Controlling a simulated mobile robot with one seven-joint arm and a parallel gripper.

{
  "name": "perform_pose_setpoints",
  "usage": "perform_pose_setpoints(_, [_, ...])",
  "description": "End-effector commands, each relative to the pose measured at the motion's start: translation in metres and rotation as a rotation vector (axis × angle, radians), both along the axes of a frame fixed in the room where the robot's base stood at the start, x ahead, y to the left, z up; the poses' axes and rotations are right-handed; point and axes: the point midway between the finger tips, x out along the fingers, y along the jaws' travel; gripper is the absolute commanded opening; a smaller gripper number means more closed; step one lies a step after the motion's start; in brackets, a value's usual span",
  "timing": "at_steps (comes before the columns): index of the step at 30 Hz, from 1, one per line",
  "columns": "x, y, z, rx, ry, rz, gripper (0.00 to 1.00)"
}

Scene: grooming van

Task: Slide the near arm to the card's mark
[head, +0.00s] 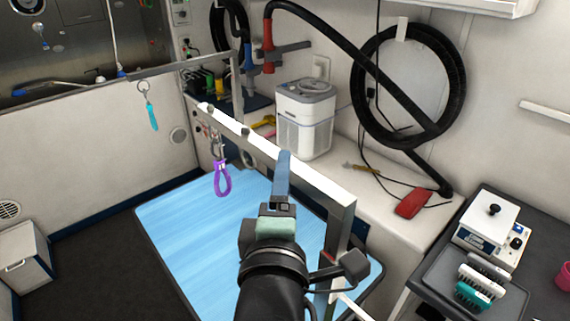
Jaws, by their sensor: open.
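The near arm (318,183) is a pale grey bar that slopes down to the right above the blue-topped grooming table (178,222) and meets an upright post (336,240). My gripper (282,172) points forward and overlaps the near arm in the picture. It holds nothing that I can see, and I cannot tell if it touches the arm. I cannot make out a card or its mark.
A white counter along the wall holds a white canister machine (305,118) and a red handled tool (412,203). A black hose coil (455,85) hangs above. A dark worktop at right holds a white device (492,228) and brushes (480,285). The floor (90,255) at left is clear.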

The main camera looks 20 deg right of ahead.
Motion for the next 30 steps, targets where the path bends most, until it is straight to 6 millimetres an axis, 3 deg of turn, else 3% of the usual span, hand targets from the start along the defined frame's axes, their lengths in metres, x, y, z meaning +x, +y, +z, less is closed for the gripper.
perform_pose_setpoints(3, [0.017,-0.008,0.002,0.002,-0.001,0.000,0.61])
perform_pose_setpoints(9, [0.033,-0.016,0.001,0.001,0.000,-0.001,0.61])
perform_pose_setpoints(20, [0.037,-0.017,0.000,0.000,-0.001,0.000,0.61])
perform_pose_setpoints(30, [0.037,-0.017,0.000,0.000,-0.001,0.000,0.00])
